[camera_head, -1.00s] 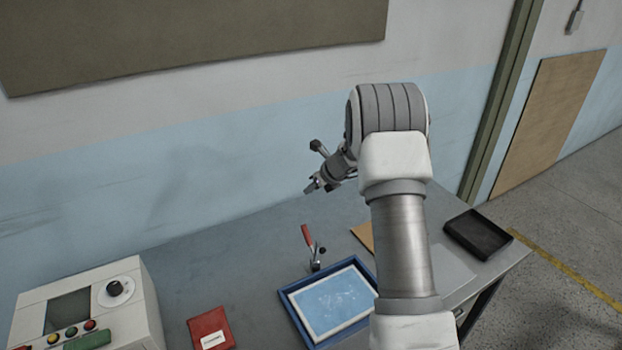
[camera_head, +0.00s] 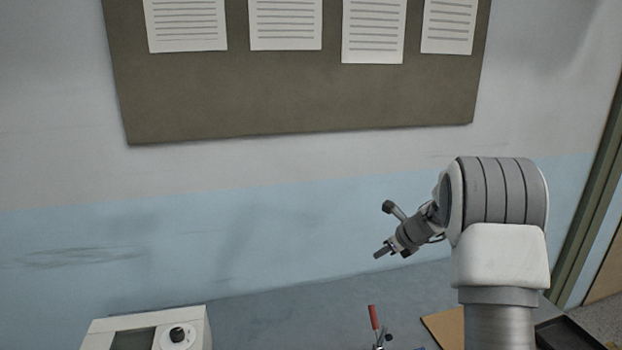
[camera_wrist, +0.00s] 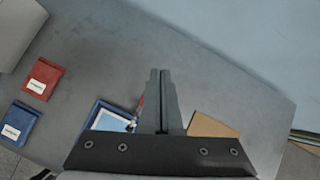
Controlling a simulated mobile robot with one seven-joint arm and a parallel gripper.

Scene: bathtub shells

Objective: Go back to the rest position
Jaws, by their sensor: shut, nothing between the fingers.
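My gripper (camera_head: 382,252) is raised above the bench, in front of the blue lower wall, at the right of the head view. It points left and down. In the wrist view my gripper (camera_wrist: 160,75) has its two fingers together, with nothing between them. The bench top lies well below it and the fingers touch nothing.
The grey bench (camera_head: 290,310) carries a white control box (camera_head: 195,325), a red-handled clamp (camera_head: 373,318), a brown board (camera_head: 445,327) and a black tray (camera_head: 568,335). The wrist view shows a red packet (camera_wrist: 42,78), a blue packet (camera_wrist: 18,122) and a blue-rimmed tray (camera_wrist: 96,108).

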